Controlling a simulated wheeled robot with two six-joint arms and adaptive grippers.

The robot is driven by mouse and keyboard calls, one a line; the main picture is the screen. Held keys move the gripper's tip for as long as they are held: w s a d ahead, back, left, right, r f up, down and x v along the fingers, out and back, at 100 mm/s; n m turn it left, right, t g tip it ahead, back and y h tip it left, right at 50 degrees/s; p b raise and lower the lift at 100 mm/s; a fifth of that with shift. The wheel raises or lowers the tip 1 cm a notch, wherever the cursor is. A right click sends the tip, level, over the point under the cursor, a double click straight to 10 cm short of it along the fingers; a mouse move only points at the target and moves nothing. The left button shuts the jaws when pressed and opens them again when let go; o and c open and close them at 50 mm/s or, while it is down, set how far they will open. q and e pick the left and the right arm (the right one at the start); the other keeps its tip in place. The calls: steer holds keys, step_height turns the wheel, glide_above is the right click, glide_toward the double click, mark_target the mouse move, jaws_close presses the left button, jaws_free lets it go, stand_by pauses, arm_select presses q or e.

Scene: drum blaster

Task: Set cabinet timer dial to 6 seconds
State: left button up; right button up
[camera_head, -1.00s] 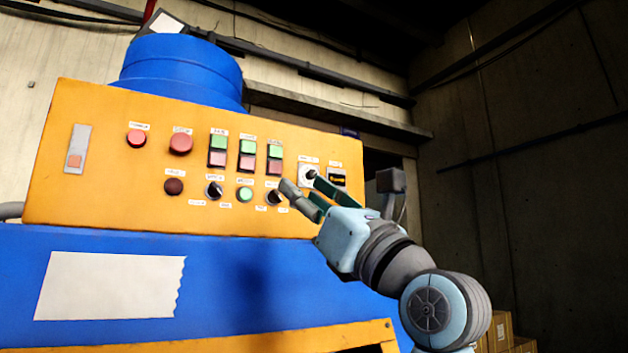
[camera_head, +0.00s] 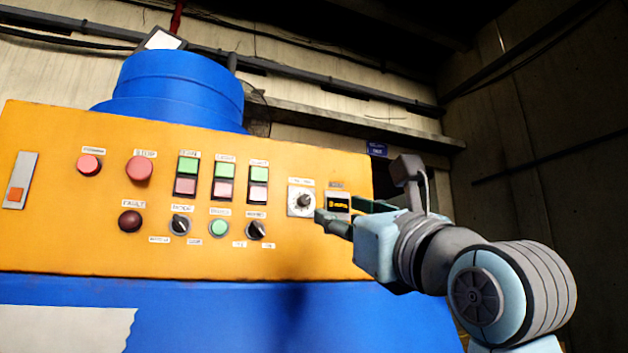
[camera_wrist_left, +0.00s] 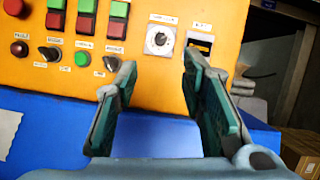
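My left gripper (camera_head: 335,210) is open and empty, in front of the panel's right end. In the wrist view its green-padded fingers (camera_wrist_left: 160,78) are apart and appear clear of the dial. My right gripper is out of view.
Left of the dial are black selector switches (camera_head: 257,230), green-and-red push-button pairs (camera_head: 223,179) and a red stop button (camera_head: 139,168). The blue cabinet body (camera_head: 230,310) lies below the panel. Cardboard boxes (camera_wrist_left: 300,150) stand low at the right.

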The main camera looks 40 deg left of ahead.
arm_select(q)
steer(key=p, duration=0.2)
glide_toward(306, 199)
steer(key=s+r, duration=0.1)
steer(key=w+a, duration=0.1)
steer(key=a, duration=0.1)
steer(key=w+a+r+p, duration=0.1)
steer(key=w+a, duration=0.1)
steer(key=w+a+p, duration=0.1)
steer(key=a, duration=0.2)
steer(key=shift+w+a+r, duration=0.1)
steer(key=shift+w+r, duration=0.2)
steer(key=shift+w, duration=0.05)
steer(key=shift+a, duration=0.15)
steer(key=shift+s+d+r, duration=0.2)
steer(key=shift+s+d, duration=0.1)
steer(key=shift+s, duration=0.2)
steer(key=shift+c, duration=0.2)
steer(key=shift+w, duration=0.2)
jaws_close()
steer(key=shift+n, duration=0.3)
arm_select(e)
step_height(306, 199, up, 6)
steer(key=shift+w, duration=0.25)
